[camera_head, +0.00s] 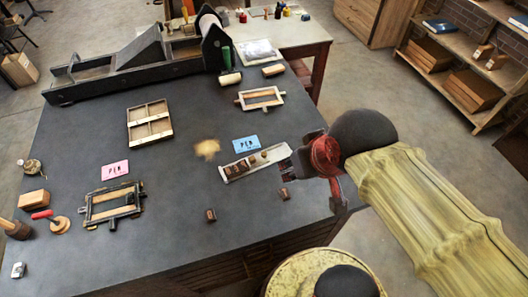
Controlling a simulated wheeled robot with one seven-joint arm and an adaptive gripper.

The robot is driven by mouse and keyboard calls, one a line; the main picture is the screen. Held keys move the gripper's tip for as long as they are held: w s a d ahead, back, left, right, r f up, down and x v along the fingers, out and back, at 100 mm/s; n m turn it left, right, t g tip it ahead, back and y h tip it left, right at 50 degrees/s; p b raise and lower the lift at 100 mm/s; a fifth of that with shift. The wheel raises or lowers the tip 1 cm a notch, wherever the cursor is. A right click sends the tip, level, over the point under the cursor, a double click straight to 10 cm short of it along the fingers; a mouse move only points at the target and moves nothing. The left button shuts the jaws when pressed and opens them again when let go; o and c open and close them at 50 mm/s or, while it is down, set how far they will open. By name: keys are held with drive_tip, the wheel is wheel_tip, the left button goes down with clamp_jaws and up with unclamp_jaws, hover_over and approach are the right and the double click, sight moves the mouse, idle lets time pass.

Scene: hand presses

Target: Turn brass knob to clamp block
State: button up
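A pale metal tray (236,174) lies on the dark table, with small brown blocks (262,158) in it. My gripper (287,167) is at the tray's right end, close to it or touching. I cannot tell whether its fingers are open or shut; they are small and dark here. No brass knob shows clearly; the gripper covers part of the tray's right end. Two small brown blocks stand loose on the table, one right under the gripper (285,194) and one further left (211,215).
A framed clamp (113,206) lies at left, beside a pink card (115,169). A blue card (246,144) lies behind the tray. A wooden tray (149,138), another frame (260,107) and a large dark press (135,62) stand further back. The table's front middle is mostly clear.

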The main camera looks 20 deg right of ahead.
drive_tip(key=w+f+g+p, duration=0.2)
drive_tip(key=w+f+g, duration=0.2)
drive_tip(key=w+f, duration=0.2)
drive_tip(key=n+g+p, duration=0.2)
drive_tip(key=n, duration=1.1)
hover_over(264, 153)
wheel_tip(264, 153, down, 12)
drive_tip(key=shift+s+r, duration=0.15)
drive_tip(key=shift+r, duration=0.05)
drive_tip(key=shift+r+n+t, duration=0.1)
drive_tip(key=shift+n+t, duration=0.2)
drive_tip(key=shift+n, duration=0.6)
drive_tip(key=shift+f+n, duration=0.3)
drive_tip(key=shift+f, duration=0.15)
wheel_tip(264, 153, down, 7)
drive_tip(key=shift+b, duration=0.45)
drive_tip(key=shift+c, duration=0.2)
drive_tip(key=c, duration=0.8)
